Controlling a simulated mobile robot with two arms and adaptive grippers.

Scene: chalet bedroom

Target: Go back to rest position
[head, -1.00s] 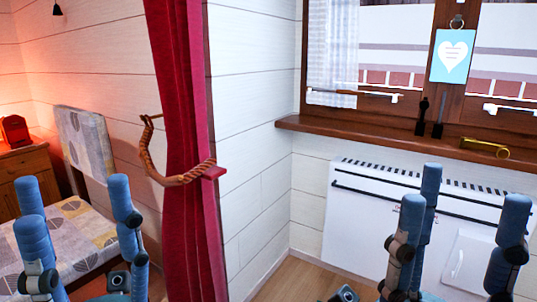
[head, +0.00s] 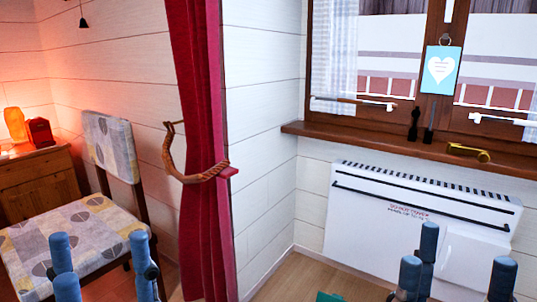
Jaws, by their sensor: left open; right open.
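My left gripper (head: 104,262) shows at the bottom left, with its blue fingers pointing up and spread apart. It is open and nothing shows between the fingers. It stands in front of the patterned chair seat in the picture. My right gripper (head: 460,262) shows at the bottom right, also with blue fingers up and spread. It is open and empty, in front of the lower part of the white heater. The palms and most of both arms are below the picture edge.
A chair (head: 90,228) stands at left beside a wooden cabinet (head: 35,185). A red curtain (head: 200,120) hangs beside the white wall. A white heater (head: 420,210) is under the windowsill (head: 390,150), which holds a brass object (head: 468,153). Some floor (head: 300,275) is clear in the middle.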

